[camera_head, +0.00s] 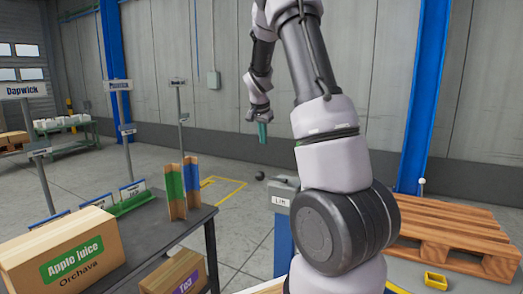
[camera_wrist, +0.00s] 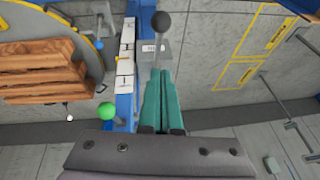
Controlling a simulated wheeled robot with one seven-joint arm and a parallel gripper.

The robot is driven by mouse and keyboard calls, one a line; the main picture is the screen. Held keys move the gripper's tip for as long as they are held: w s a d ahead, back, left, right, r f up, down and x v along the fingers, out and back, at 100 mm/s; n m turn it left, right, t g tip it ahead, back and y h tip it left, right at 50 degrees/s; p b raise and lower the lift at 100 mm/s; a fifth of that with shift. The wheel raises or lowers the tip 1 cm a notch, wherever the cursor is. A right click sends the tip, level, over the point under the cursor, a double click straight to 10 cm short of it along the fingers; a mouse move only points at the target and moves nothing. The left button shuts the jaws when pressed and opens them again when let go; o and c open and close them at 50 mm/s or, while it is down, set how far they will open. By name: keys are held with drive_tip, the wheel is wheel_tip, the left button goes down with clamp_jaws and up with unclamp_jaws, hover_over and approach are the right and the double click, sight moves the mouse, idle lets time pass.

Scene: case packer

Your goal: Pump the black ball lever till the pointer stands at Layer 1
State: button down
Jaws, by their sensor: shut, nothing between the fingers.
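The black ball lever (camera_wrist: 160,22) shows at the top centre of the wrist view, its thin rod running down to a grey box (camera_wrist: 152,50) on a blue post. The ball (camera_head: 260,176) also shows left of the grey box (camera_head: 283,198) in the head view. A white scale strip (camera_wrist: 127,48) with tick marks stands left of the lever; its layer labels and the pointer's exact reading are too small to tell. My gripper (camera_wrist: 160,74) has its green fingers shut and empty, apart from the ball. In the head view my gripper (camera_head: 263,142) hangs above the ball.
A green ball knob (camera_wrist: 106,111) sits left of my fingers. A wooden pallet (camera_head: 450,232) lies at the right. A table (camera_head: 172,234) with an apple juice carton (camera_head: 62,250) and coloured angle boards (camera_head: 182,190) stands at the left. Yellow floor markings (camera_wrist: 262,40) lie on open floor.

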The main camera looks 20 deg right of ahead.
drive_tip(key=x, duration=0.3)
drive_tip(key=a+x, duration=0.1)
drive_tip(key=x, duration=0.3)
drive_tip(key=s+x, duration=0.1)
drive_tip(key=x, duration=0.2)
drive_tip(key=shift+w+a+f, duration=0.1)
drive_tip(key=shift+a+f, duration=0.1)
drive_tip(key=shift+f, duration=0.35)
drive_tip(key=shift+a+f, duration=0.25)
drive_tip(key=shift+f, duration=0.4)
drive_tip(key=shift+f, duration=0.15)
